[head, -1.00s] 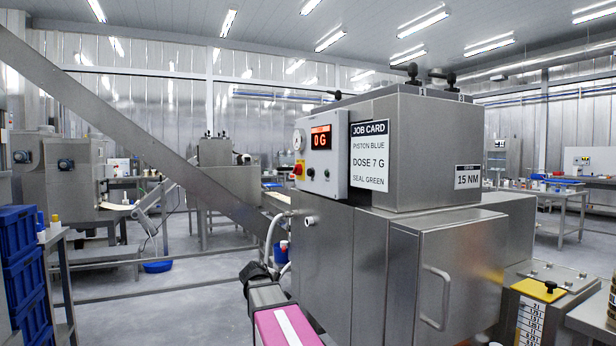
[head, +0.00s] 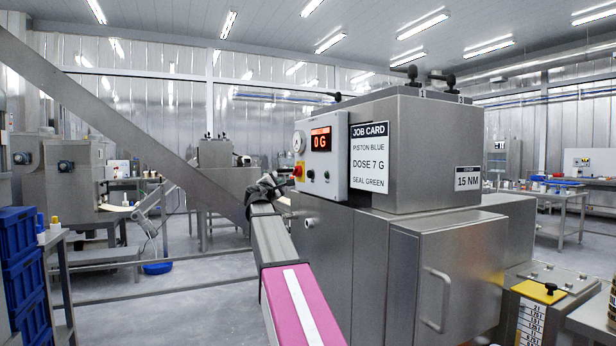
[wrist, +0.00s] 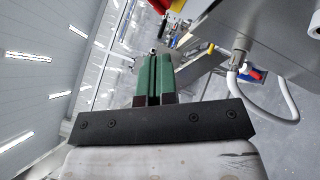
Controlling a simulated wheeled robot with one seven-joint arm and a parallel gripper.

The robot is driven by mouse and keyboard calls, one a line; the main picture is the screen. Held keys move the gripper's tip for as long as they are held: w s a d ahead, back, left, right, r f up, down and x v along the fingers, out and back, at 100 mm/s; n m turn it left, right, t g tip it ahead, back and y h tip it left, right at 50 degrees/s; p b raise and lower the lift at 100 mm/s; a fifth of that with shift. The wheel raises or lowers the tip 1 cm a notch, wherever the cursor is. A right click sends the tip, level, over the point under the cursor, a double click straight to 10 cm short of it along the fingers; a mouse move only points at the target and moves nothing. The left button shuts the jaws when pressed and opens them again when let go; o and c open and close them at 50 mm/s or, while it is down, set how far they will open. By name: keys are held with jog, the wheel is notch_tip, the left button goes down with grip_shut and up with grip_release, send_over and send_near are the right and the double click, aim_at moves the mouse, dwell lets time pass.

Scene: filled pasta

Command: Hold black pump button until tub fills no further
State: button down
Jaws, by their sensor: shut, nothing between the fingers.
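A black button (head: 551,286) sits on a yellow plate on top of a steel tub (head: 575,277) at the lower right of the head view. A white level scale (head: 530,321) is on the tub's front; the level inside cannot be seen. My gripper (head: 272,183) is raised at the left of the machine's control panel, well away from the button. In the wrist view its green fingers (wrist: 153,78) are together with nothing between them. The button does not show clearly in the wrist view.
The steel machine (head: 440,160) stands between my gripper and the tub. Its control panel (head: 321,155) reads 0 G and has a red knob (head: 298,171) close to my gripper. A slanted steel beam (head: 130,130) crosses the left. Blue crates (head: 22,265) stand at far left.

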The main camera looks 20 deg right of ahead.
aim_at(309, 174)
notch_tip(309, 174, up, 3)
jog(key=shift+f+n+h, duration=0.1)
jog(key=shift+n+h, duration=0.2)
jog(key=d, duration=0.8)
jog(key=shift+w+d, duration=0.2)
jog(key=shift+d, duration=0.2)
jog(key=shift+d, duration=0.1)
dwell(1.9)
jog(key=shift+d, duration=0.3)
jog(key=shift+d, duration=0.45)
dwell(3.6)
